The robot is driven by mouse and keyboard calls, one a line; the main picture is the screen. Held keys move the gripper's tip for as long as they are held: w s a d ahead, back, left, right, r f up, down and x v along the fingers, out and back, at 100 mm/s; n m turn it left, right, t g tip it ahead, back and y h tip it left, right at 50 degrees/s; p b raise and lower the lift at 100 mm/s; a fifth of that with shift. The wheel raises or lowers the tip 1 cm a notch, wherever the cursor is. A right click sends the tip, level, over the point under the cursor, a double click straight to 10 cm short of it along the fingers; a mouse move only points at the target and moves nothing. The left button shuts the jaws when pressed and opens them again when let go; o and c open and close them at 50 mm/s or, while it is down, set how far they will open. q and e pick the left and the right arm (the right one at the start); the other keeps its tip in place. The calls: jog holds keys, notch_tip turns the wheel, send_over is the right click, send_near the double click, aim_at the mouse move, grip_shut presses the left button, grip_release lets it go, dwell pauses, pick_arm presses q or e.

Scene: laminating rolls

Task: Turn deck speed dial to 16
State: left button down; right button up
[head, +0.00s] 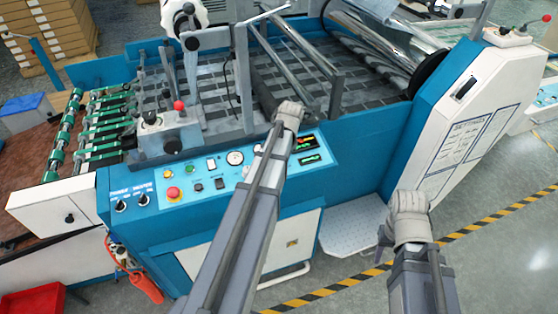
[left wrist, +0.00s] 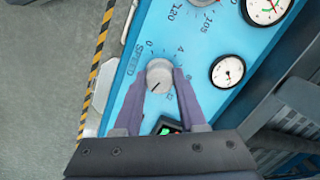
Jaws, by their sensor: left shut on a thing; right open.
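The speed dial (left wrist: 160,74) is a round silver knob on the blue control panel (left wrist: 133,98), beside the word SPEED, in the left wrist view. A dark mark on its face points toward the lower left of that picture. The figures 0 and 4 show around it; others are partly covered. My left gripper (left wrist: 161,80) has a finger on each side of the knob and is shut on it. In the head view my left gripper (head: 288,110) is at the panel's upper right and hides the dial. My right gripper (head: 408,214) is open and empty, away from the panel.
A green-lit display (left wrist: 168,127) lies by the fingers. Another dial (left wrist: 207,3) and round gauges (left wrist: 227,71) are nearby. A red emergency button (head: 173,193) is left on the panel. A white side cabinet (head: 470,130) stands right.

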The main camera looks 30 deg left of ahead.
pick_arm(q)
jog(key=shift+c, duration=2.4)
grip_release()
notch_tip(320, 180, up, 8)
jog(key=d+p, duration=0.1)
jog(key=p, duration=0.6)
jog(key=shift+d+f+p, duration=0.2)
jog(key=shift+d+p, duration=0.05)
jog(key=shift+p, duration=0.05)
jog(key=shift+s, duration=0.1)
